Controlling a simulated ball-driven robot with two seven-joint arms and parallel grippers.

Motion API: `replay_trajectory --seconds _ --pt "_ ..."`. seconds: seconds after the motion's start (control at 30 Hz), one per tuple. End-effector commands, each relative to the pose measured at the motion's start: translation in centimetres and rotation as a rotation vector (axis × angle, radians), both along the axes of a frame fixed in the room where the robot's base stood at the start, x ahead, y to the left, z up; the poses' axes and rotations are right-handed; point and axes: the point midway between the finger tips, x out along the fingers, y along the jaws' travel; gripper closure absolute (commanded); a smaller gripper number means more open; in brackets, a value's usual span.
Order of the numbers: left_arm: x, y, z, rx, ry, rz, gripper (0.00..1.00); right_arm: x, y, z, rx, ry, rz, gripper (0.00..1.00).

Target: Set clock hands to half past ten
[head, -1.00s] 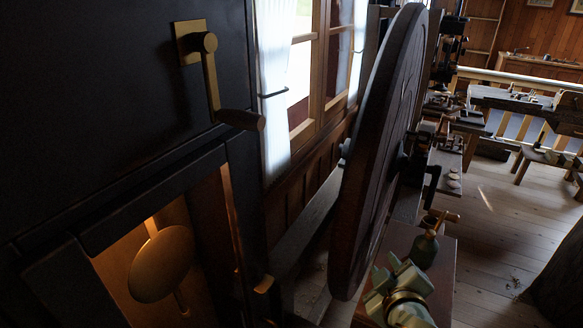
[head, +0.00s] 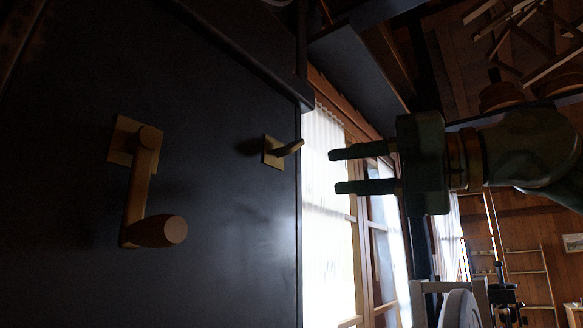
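A dark clock case (head: 220,230) fills the left of the head view, seen close and at a slant. A brass crank with a wooden knob (head: 152,195) is mounted on it. A smaller brass lever on a square plate (head: 278,151) sits further right on the same dark face. No clock dial or hands show. My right gripper (head: 335,170) comes in from the right, its two dark fingers apart and empty, pointing left toward the small lever without touching it. My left gripper is out of the picture.
A bright curtained window (head: 325,210) lies behind the gap between the case and my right gripper. A pale rounded wheel edge (head: 460,308) shows at the bottom. A ladder-like rack (head: 526,275) stands against the far wood wall. Dark beams hang overhead.

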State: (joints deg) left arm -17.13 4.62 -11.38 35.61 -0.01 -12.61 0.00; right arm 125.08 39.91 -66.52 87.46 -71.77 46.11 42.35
Motion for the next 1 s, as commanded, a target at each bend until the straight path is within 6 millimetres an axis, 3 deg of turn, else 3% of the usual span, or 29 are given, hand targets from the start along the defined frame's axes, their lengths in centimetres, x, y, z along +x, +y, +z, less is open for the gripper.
replay_trajectory --seconds 0.03,0.2,0.33,0.47,0.8,1.0 --pt "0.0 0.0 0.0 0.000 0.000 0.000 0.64 -1.1 -1.5 1.9 -0.022 -0.013 -0.054 0.70" --pt "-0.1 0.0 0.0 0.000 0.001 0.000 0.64 -3.3 -4.8 5.0 -0.059 -0.002 -0.173 0.70" --pt "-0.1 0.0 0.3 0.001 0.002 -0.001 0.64 -3.3 -4.7 5.5 -0.064 0.004 -0.194 0.70" --pt "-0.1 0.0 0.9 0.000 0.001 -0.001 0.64 -2.0 -2.8 5.6 -0.067 0.003 -0.192 0.70" --pt "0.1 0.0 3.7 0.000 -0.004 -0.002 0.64 3.0 4.2 5.8 -0.066 0.002 -0.188 0.70" --pt "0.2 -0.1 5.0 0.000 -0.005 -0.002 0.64 5.0 6.8 5.7 -0.063 0.001 -0.190 0.70"
